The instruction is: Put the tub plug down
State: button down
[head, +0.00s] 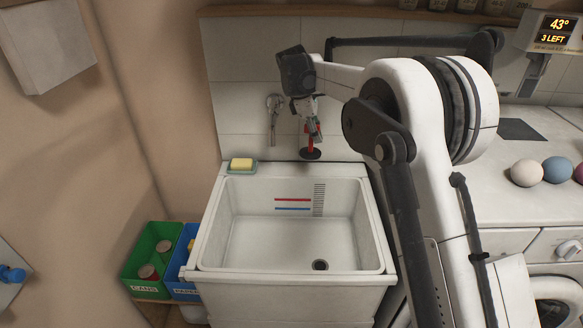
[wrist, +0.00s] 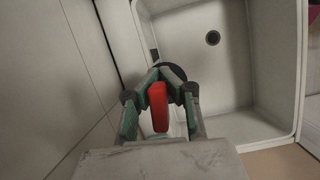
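The tub plug has a red upright handle (wrist: 158,108) and a dark round disc (head: 311,154). In the head view it shows at the sink's back ledge, left of my arm. My gripper (head: 313,128) points down above the disc, its fingers around the red handle. In the wrist view my gripper (wrist: 163,76) has its fingertips closed in on the handle, and they partly hide the disc. I cannot tell whether the disc touches the ledge. The white tub (head: 209,238) is empty, with an open dark drain hole (head: 320,265) in its floor.
A yellow sponge on a teal dish (head: 242,165) sits on the ledge's left corner. A tap (head: 274,108) is on the wall behind. Green (head: 147,290) and blue (head: 184,290) bins stand left of the tub. Coloured balls (head: 557,170) lie on the right counter.

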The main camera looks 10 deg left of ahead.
jog(key=w+d+f+n, duration=0.2)
jog(key=w, duration=0.2)
jog(key=p, duration=0.3)
send_over(348, 169)
jog(key=shift+t, duration=0.3)
jog(key=shift+s+f, duration=0.1)
jog(key=shift+f, duration=5.4)
jog(key=c, duration=2.5)
grip_release()
jog(key=shift+f+b, duration=0.2)
jog(key=shift+b, duration=0.15)
jog(key=o, duration=0.6)
jog(key=shift+r, duration=0.2)
jog(key=v, duration=1.2)
jog(key=shift+s+b, duration=0.1)
jog(key=shift+b, duration=0.3)
